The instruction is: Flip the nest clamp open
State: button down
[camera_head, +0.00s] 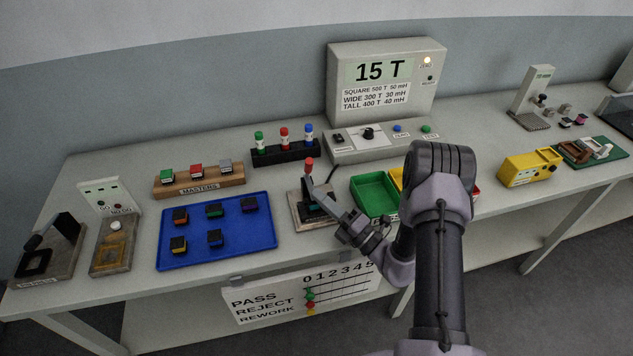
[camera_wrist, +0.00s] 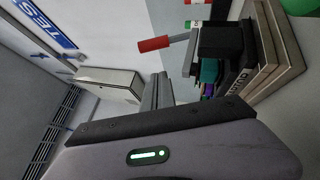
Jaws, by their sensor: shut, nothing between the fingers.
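The nest (camera_head: 312,212) stands on the bench right of the blue tray. Its clamp has a red-tipped handle (camera_head: 309,165) that sticks up from it. In the wrist view the red handle (camera_wrist: 155,44) sits on a grey lever running to a black block (camera_wrist: 220,42). A teal and dark part (camera_wrist: 208,74) shows beside that block, above the nest's base (camera_wrist: 272,75). My gripper (camera_head: 317,188) is beside the clamp, partly overlapping the nest. Its fingers (camera_wrist: 158,90) are shut and empty, close to the lever with a visible gap from the red tip.
The blue tray (camera_head: 244,258) with several connectors lies left of the nest. A green bin (camera_head: 374,194) is close on the right. A black rack (camera_head: 287,152) of coloured-cap bottles and the meter box (camera_head: 385,90) stand behind. A tally board (camera_head: 300,295) hangs at the front edge.

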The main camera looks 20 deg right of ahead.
jog(key=w, duration=0.1)
jog(key=w+r, duration=0.1)
jog(key=w, duration=0.1)
jog(key=w+r, duration=0.1)
jog(key=shift+w+b, duration=0.35)
jog(key=shift+w, duration=0.05)
jog(key=shift+r, duration=0.1)
